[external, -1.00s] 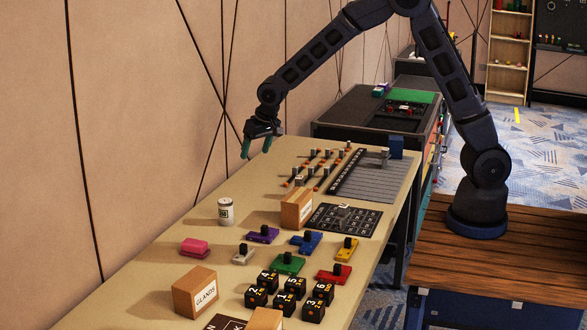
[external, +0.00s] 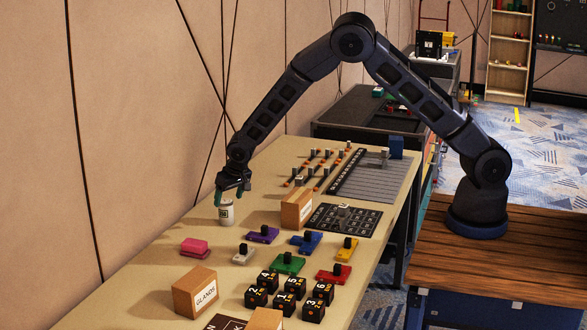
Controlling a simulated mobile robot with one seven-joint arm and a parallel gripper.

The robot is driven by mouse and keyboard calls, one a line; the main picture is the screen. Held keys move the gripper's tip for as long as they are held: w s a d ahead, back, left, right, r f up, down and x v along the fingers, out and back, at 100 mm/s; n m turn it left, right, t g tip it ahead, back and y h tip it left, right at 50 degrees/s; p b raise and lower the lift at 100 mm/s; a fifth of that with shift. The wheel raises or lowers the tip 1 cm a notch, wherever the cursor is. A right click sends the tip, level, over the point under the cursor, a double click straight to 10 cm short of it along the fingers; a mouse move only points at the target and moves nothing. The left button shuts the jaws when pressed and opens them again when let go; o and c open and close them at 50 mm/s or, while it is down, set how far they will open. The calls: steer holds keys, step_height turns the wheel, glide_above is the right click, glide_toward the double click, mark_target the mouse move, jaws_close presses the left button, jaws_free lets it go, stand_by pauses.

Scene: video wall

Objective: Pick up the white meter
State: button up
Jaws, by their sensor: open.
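A small white cylinder with a dark marking on its side, which looks like the white meter (external: 226,213), stands upright on the tan table (external: 160,262) near the wall side. My gripper (external: 229,194) is directly over it in the view, with its green-tipped fingers apart and pointing down. The fingertips appear around the level of the cylinder's top. I cannot tell whether they touch it. Nothing is seen held in the gripper.
A cardboard box (external: 297,209) stands to the right of the cylinder, with a black grid board (external: 343,219) beyond it. A pink block (external: 195,247) and several coloured pieces with black knobs, such as the purple one (external: 263,235), lie nearer the camera.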

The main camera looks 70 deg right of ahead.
mark_target(225, 210)
steer(key=shift+x, duration=3.55)
steer(key=shift+w, duration=0.1)
steer(key=shift+r, duration=0.1)
steer(key=c, duration=1.2)
